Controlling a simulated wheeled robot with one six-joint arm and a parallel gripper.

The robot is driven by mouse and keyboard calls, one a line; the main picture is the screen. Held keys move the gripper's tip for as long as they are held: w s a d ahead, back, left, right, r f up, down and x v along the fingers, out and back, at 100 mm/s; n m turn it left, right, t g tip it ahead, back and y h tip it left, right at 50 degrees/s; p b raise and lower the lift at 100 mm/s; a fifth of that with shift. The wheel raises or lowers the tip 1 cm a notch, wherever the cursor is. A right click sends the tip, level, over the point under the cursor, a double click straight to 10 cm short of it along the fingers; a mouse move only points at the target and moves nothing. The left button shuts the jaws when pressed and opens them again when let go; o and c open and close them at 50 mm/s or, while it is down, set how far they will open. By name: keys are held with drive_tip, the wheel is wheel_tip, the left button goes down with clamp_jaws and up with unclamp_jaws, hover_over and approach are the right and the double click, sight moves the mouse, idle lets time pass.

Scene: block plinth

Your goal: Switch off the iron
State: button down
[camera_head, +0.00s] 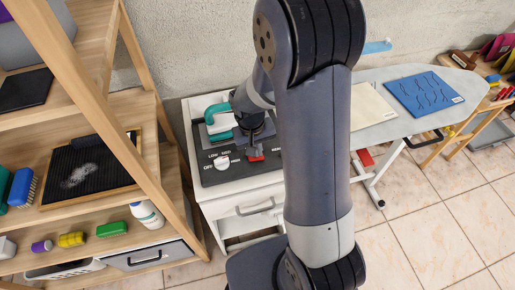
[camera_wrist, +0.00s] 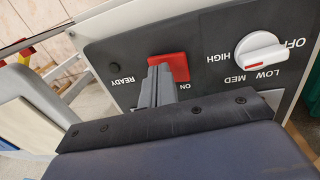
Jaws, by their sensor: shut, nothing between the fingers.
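The teal and white iron (camera_head: 219,119) stands on the dark panel of a white cabinet in the head view. The panel carries a white dial (camera_head: 221,161) and a red switch (camera_head: 256,155). In the wrist view the dial (camera_wrist: 258,52) has a red mark on the side towards LOW and MED. The red switch (camera_wrist: 174,66) has ON printed beside it. My gripper (camera_wrist: 158,82) is shut and empty, its fingertips at the red switch and covering part of it. I cannot tell whether they press on it. The gripper (camera_head: 254,148) also shows over the panel in the head view.
An ironing board (camera_head: 378,130) with a blue cloth (camera_head: 424,92) extends right. A dark round lamp (camera_wrist: 112,66) marked READY sits by the switch. Tiled floor is clear at the lower right.

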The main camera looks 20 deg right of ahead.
wheel_tip(320, 180, up, 13)
drive_tip(key=d+p, duration=0.1)
drive_tip(key=d, duration=0.1)
drive_tip(key=shift+d+r, duration=0.15)
drive_tip(key=shift+d, duration=0.15)
drive_tip(key=f, duration=0.3)
drive_tip(key=a+f, duration=0.1)
drive_tip(key=f, duration=0.2)
drive_tip(key=a+f+p, duration=0.1)
drive_tip(key=f, duration=0.2)
drive_tip(key=shift+f, duration=0.25)
drive_tip(key=shift+w+f+b, duration=0.1)
drive_tip(key=shift+f+b, duration=0.1)
drive_tip(key=shift+b, duration=0.6)
drive_tip(key=shift+a+h+b, duration=0.15)
drive_tip(key=shift+h+b, duration=0.15)
drive_tip(key=shift+b, duration=0.55)
drive_tip(key=shift+b, duration=0.35)
wheel_tip(320, 180, up, 7)
drive_tip(key=a, duration=0.1)
drive_tip(key=shift+a+f, duration=0.15)
drive_tip(key=shift+f, duration=0.15)
